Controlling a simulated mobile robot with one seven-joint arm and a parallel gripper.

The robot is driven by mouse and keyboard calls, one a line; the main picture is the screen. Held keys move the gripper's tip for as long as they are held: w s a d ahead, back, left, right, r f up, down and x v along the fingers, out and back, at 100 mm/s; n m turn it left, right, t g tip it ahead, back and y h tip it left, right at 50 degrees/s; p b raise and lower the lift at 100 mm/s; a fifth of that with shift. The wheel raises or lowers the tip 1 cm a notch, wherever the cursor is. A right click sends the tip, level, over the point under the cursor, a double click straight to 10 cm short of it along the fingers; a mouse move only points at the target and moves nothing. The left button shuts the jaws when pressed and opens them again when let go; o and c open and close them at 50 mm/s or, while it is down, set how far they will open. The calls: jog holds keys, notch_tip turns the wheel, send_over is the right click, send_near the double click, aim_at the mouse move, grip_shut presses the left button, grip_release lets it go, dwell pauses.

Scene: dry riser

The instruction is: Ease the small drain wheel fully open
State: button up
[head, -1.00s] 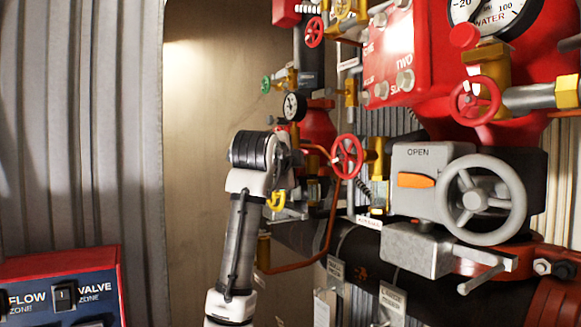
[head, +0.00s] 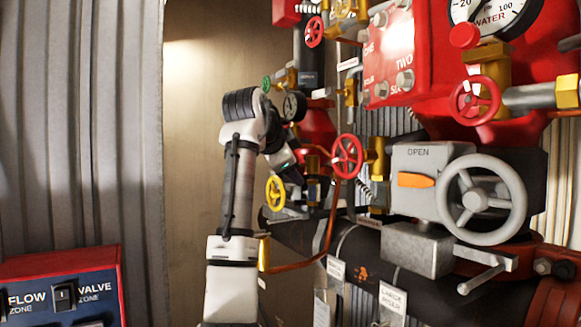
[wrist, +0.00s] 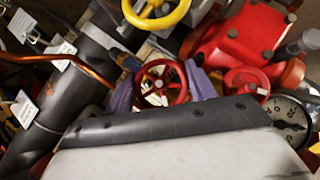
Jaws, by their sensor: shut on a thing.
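In the wrist view, a small red spoked wheel (wrist: 163,82) sits between the two purple fingers of my gripper (wrist: 162,92). The fingers are at its left and right rim, and my gripper is shut on it. Its hub and spokes show, but the dark wrist housing covers the lower foreground. In the head view my wrist reaches in among the valves left of a red handwheel (head: 347,156). The fingertips and the held wheel are hidden there. I cannot tell how far the wheel is turned.
A yellow wheel (head: 275,191) is close below my wrist; it also shows in the wrist view (wrist: 155,10). A gauge (head: 294,105) and a copper pipe (head: 325,235) are near. Another red wheel (wrist: 247,80) is right of the fingers. A grey handwheel (head: 482,200) stands at right.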

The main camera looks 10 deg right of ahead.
dwell(0.5)
jog(key=o, duration=1)
jog(key=b+v, duration=0.2)
jog(key=v, duration=1.1)
jog(key=shift+s+a+r+b, duration=0.25)
jog(key=shift+b, duration=0.1)
